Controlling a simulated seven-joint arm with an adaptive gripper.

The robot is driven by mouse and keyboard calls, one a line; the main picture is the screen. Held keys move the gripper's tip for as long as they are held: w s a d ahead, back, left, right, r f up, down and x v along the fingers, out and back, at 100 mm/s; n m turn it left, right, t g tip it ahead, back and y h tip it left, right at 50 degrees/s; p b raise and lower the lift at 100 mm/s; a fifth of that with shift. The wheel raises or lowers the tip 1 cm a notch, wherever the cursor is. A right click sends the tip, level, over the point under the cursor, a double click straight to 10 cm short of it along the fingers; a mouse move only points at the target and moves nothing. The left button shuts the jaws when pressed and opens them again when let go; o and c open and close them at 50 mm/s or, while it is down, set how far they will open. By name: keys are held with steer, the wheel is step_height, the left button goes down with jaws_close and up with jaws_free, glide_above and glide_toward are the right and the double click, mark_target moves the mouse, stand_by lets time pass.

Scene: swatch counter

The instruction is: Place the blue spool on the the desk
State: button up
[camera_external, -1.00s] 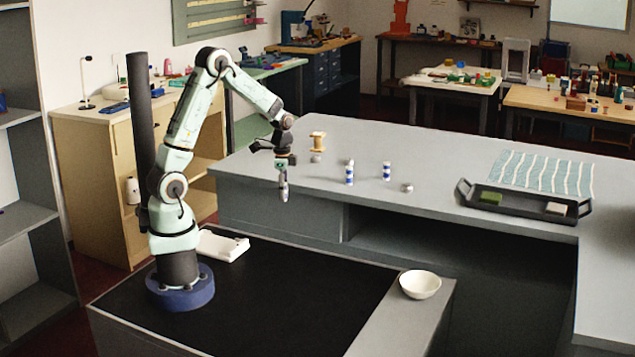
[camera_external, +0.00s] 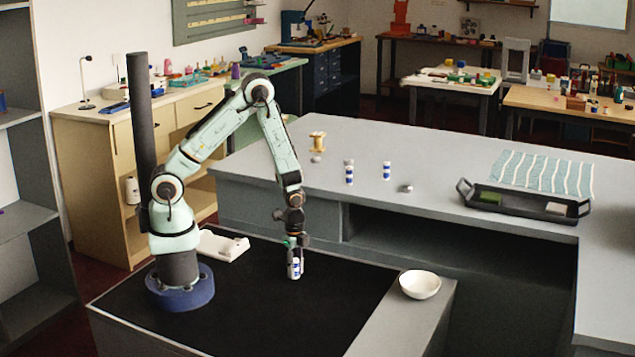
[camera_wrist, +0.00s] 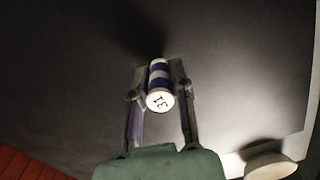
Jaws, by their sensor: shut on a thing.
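My gripper (camera_external: 294,250) is shut on a blue and white banded spool (camera_external: 295,269), which also shows between the fingers in the wrist view (camera_wrist: 159,84). The spool's white end, with dark marks on it, faces the wrist camera. My gripper points down over the black top (camera_external: 330,300) of the low desk that bears my base. The spool's lower end is close to this top; I cannot tell whether it touches. Two similar blue and white cylinders stand upright on the grey counter, one on the left (camera_external: 349,172) and one on the right (camera_external: 386,171).
A white bowl (camera_external: 420,285) stands on the grey strip to the right. A white object (camera_external: 222,246) lies near my base. The counter also holds a wooden spool (camera_external: 317,143), a grey lump (camera_external: 405,188) and a dark tray (camera_external: 478,198). The black top around the spool is clear.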

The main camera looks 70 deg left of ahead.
mark_target(295, 260)
steer(key=shift+f, duration=0.25)
steer(key=o, duration=0.8)
steer(key=shift+f, duration=0.1)
steer(key=shift+c, duration=0.2)
step_height(295, 260, up, 12)
steer(key=shift+r, duration=0.1)
steer(key=s+a+r+n, duration=0.2)
steer(key=s+r+n, duration=0.4)
steer(key=s, duration=0.2)
steer(key=s+a+r+n, duration=0.1)
steer(key=s+r+n, duration=0.5)
steer(key=s+n, duration=0.1)
steer(key=shift+s+a+r+y, duration=0.15)
steer(key=shift+s+a+y, duration=0.25)
steer(key=shift+s, duration=0.3)
